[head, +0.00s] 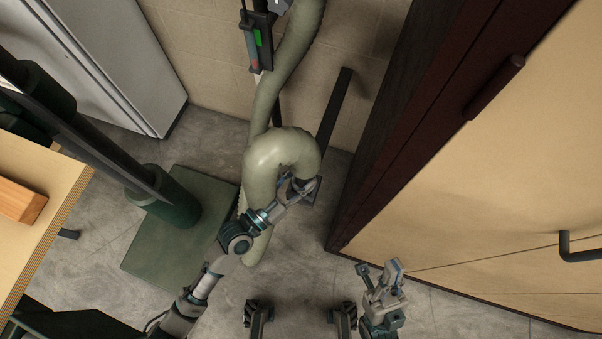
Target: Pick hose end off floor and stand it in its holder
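The thick grey-green hose (263,172) comes down along the wall in the head view and bends over in an arch near the middle. The arch's right leg comes down to my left gripper (306,187). My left gripper appears closed around the hose near its end, with its fingers partly hidden by the hose and a dark part. A black bar (334,110) rises behind this spot, with a dark square piece (311,197) by the gripper; I cannot tell whether this is the holder. My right gripper (381,270) is empty, fingers apart, well below and right of the hose.
A dark-framed wooden cabinet (480,190) closes off the right side. A machine with a green light (258,38) is at the wall. A green post (175,200) on a plate (150,250) and a wooden bench (45,205) stand left. Some concrete floor is bare.

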